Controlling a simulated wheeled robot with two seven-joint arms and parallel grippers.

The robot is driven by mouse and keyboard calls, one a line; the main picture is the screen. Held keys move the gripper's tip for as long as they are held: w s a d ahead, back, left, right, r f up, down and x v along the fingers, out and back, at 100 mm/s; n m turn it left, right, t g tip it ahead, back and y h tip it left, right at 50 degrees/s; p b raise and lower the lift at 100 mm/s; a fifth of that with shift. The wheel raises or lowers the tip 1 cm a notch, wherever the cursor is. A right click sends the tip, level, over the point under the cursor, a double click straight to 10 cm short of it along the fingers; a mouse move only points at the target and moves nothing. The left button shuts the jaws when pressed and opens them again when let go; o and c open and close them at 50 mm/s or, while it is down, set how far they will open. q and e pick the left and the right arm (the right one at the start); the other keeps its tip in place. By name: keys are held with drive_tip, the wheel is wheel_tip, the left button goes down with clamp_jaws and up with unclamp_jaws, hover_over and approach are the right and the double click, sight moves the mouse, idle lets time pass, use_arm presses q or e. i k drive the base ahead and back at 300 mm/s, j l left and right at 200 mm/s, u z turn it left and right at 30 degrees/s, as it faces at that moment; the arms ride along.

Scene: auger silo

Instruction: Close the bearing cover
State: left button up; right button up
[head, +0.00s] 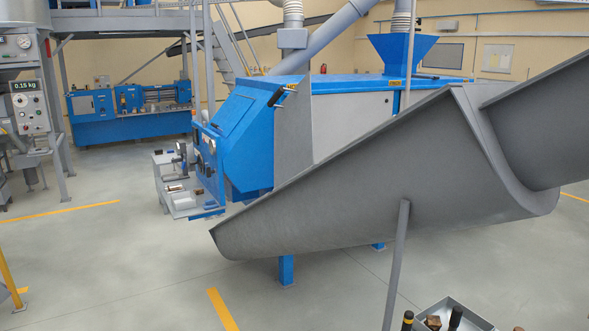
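I cannot make out a bearing cover for certain. A blue and grey machine (350,83) stands in the middle distance, with a sloping blue end housing (245,135) on its left. A flat panel (233,110) lies on the upper slope of this housing, and a dark handle (283,95) sits near its top edge. A large grey trough (340,190) crosses in front and hides the machine's lower right part. Neither of my grippers is in view.
A tray (452,316) with dark-topped items is at the bottom right, near a thin grey post (396,265). A small cart (182,190) stands left of the machine. A control cabinet (25,85) stands far left. The left foreground floor (120,270) is mostly clear.

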sight(293, 152)
drive_tip(key=i+j+z, duration=0.2)
drive_tip(key=z, duration=0.4)
drive_tip(key=i+j+z, duration=0.15)
drive_tip(key=j, duration=0.2)
drive_tip(key=i+j+z, duration=0.1)
drive_tip(key=j, duration=0.2)
drive_tip(key=i+j+z, duration=0.15)
drive_tip(key=j, duration=0.25)
drive_tip(key=i+j+z, duration=0.1)
drive_tip(key=j, duration=0.25)
drive_tip(key=i+j+z, duration=0.15)
drive_tip(key=j, duration=0.2)
drive_tip(key=i+j, duration=0.1)
drive_tip(key=j, duration=0.35)
drive_tip(key=i+j, duration=0.1)
drive_tip(key=j, duration=0.35)
drive_tip(key=i+j, duration=0.1)
drive_tip(key=j, duration=0.35)
drive_tip(key=i+j, duration=0.15)
drive_tip(key=j, duration=0.3)
drive_tip(key=i+j, duration=0.1)
drive_tip(key=j, duration=0.4)
